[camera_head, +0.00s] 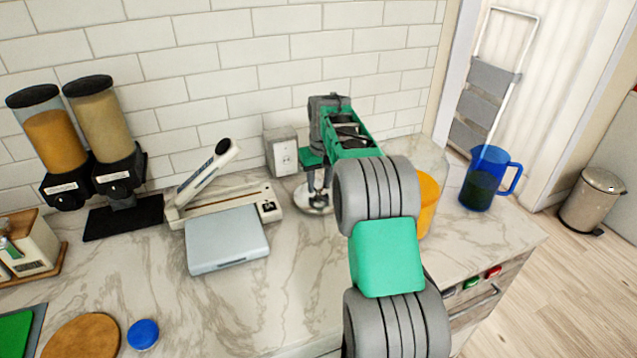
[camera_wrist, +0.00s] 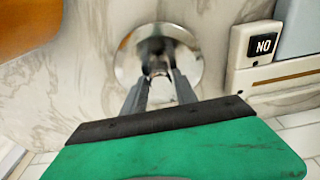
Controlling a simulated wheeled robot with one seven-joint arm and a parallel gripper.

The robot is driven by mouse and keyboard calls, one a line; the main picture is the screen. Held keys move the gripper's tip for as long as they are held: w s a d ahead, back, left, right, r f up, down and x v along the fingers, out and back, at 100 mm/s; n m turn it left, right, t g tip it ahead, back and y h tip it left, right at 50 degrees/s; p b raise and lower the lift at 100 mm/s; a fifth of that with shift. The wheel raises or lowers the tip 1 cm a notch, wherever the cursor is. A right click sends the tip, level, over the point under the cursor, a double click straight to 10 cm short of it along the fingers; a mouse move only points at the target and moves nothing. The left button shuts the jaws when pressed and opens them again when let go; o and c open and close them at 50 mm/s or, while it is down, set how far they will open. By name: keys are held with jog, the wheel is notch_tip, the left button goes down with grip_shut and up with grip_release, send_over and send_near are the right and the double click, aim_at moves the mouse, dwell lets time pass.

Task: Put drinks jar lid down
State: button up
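The drinks jar lid is a round, shiny metal disc (camera_head: 318,205) low over the marble counter, near the wall. It also shows in the wrist view (camera_wrist: 190,58), with its small knob in the middle. My gripper (camera_head: 319,190) points down at it, and in the wrist view its fingers (camera_wrist: 160,70) close in on the knob from both sides. The lid looks flat; I cannot tell whether it fully touches the counter. The drinks jar (camera_head: 428,205), clear with orange drink, stands to the right, partly hidden behind my arm.
A blue jug (camera_head: 487,178) stands right of the jar, near the counter's end. Two dispensers (camera_head: 105,130) stand farther left. The front middle counter is clear.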

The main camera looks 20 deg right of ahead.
aim_at(322, 198)
jog(key=o, duration=0.3)
notch_tip(322, 198, up, 12)
jog(key=s+p, duration=0.1)
jog(key=s, duration=0.1)
jog(key=s+a+r, duration=0.3)
jog(key=s+a, duration=0.2)
jog(key=s+a+f, duration=0.3)
jog(key=s, duration=0.5)
jog(key=s+a+f+t, duration=0.1)
jog(key=s+a+f, duration=0.2)
jog(key=s, duration=0.6)
jog(key=s+a+f, duration=0.3)
jog(key=s+f, duration=0.2)
jog(key=s, duration=0.3)
jog(key=shift+s+t, duration=0.3)
jog(key=shift+t, duration=0.1)
jog(key=shift+a, duration=0.1)
jog(key=shift+c, duration=0.4)
